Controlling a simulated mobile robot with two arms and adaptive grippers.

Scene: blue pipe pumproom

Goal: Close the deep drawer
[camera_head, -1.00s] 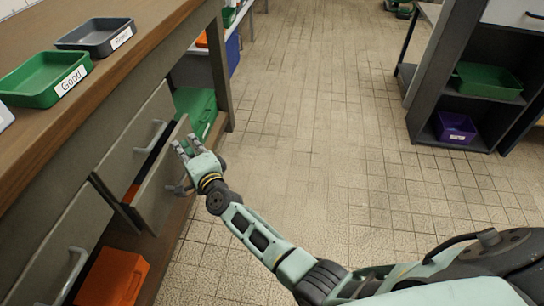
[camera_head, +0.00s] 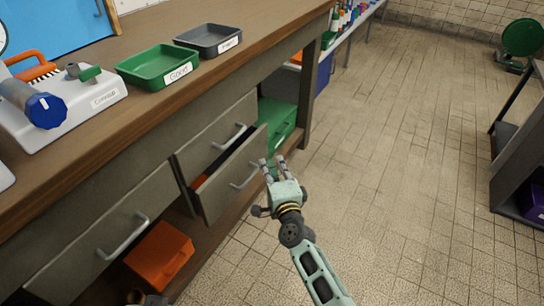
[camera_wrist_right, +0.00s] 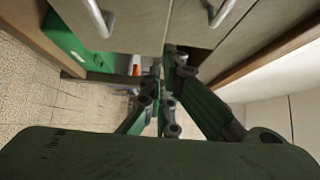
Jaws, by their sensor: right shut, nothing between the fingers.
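The deep drawer (camera_head: 218,190) is a grey-brown front panel with a pale bar handle, under the wooden bench. It stands partly pulled out, with a dark gap behind its front and something orange inside. My right gripper (camera_head: 272,166) is just right of the drawer's front, near its right end. Its fingers are together and hold nothing; I cannot tell whether they touch the panel. In the right wrist view the fingers (camera_wrist_right: 160,88) point towards the bench front, where two bar handles show at the top. My left gripper is not in view.
Another drawer front (camera_head: 222,132) with a handle is above and behind the open one. A green box (camera_head: 280,120) and an orange bin (camera_head: 160,254) sit on the lower shelf. Green and grey trays stand on the bench top.

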